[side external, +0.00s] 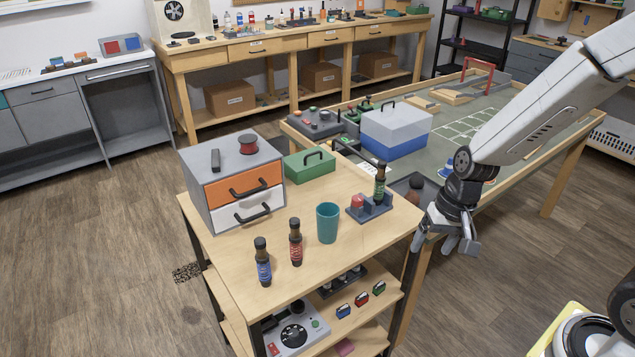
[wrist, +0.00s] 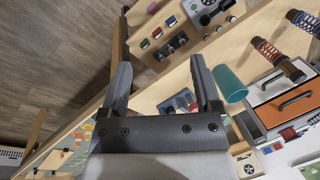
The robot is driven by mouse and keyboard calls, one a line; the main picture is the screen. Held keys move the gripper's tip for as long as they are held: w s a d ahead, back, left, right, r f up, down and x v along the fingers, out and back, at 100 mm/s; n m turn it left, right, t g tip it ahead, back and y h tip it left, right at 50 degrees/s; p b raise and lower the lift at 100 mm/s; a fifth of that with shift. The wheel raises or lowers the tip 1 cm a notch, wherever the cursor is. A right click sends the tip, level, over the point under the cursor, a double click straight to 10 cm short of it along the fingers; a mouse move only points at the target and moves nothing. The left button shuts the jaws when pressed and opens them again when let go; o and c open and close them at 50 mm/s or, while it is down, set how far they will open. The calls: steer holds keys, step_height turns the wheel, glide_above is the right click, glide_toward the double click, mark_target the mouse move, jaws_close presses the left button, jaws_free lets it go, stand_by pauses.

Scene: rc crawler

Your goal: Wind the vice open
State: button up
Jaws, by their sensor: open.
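A small blue-grey fixture (side external: 371,209) stands near the right edge of the wooden cart top; it looks like the vice, but its jaws are too small to make out. A red part (side external: 357,202) sits at its left, and a shock absorber with a green spring (side external: 380,183) stands upright in it. The fixture also shows in the wrist view (wrist: 178,104), partly hidden between my fingers. My gripper (side external: 449,243) is open and empty, right of the cart and apart from the fixture. In the wrist view my gripper (wrist: 159,72) has its two fingers spread.
A teal cup (side external: 327,222) stands left of the fixture, with blue-spring (side external: 263,262) and red-spring (side external: 295,242) shocks beyond it. A drawer unit (side external: 232,183) and green toolbox (side external: 310,163) stand behind. A blue-and-white box (side external: 396,128) sits on the table behind.

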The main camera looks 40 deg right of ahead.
steer(key=w+f+m+y, duration=0.2)
steer(key=w+m+y, duration=0.1)
steer(key=w+m, duration=0.3)
steer(key=m+t+y, duration=0.2)
steer(key=m+t, duration=0.8)
steer(key=m, duration=0.7)
glide_toward(358, 198)
steer(key=shift+w+a+f, duration=0.3)
steer(key=shift+w+a, duration=0.05)
steer(key=shift+a, duration=0.35)
steer(key=shift+w+d, duration=0.25)
steer(key=shift+d, duration=0.15)
steer(key=shift+w+a+f, duration=0.1)
steer(key=shift+x, duration=3.75)
jaws_close()
